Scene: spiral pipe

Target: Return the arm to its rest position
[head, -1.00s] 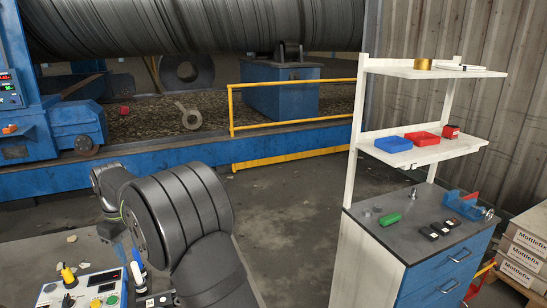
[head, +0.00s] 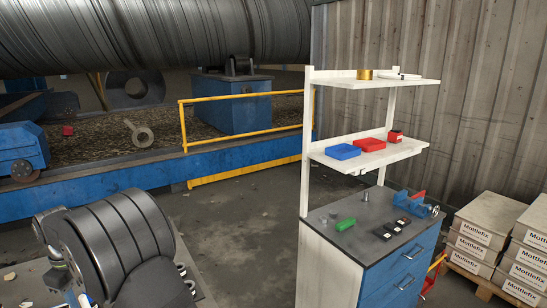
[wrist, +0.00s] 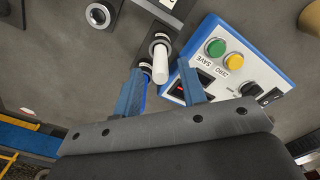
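My gripper (wrist: 162,90) shows in the wrist view as two blue fingers with a clear gap between them. They are apart and hold nothing that I can see. A white cylindrical piece (wrist: 160,66) shows beyond the fingertips, in line with the gap; I cannot tell how far off it is. In the head view my dark arm is folded at the bottom left, and it hides most of the bench there. I cannot make out the fingers in that view.
A control box (wrist: 228,62) with green and yellow buttons lies close beyond the right finger. In the head view a shelf unit (head: 372,149) with trays stands right of centre, and stacked boxes (head: 484,216) stand at the far right. Open floor (head: 235,235) lies between arm and shelf.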

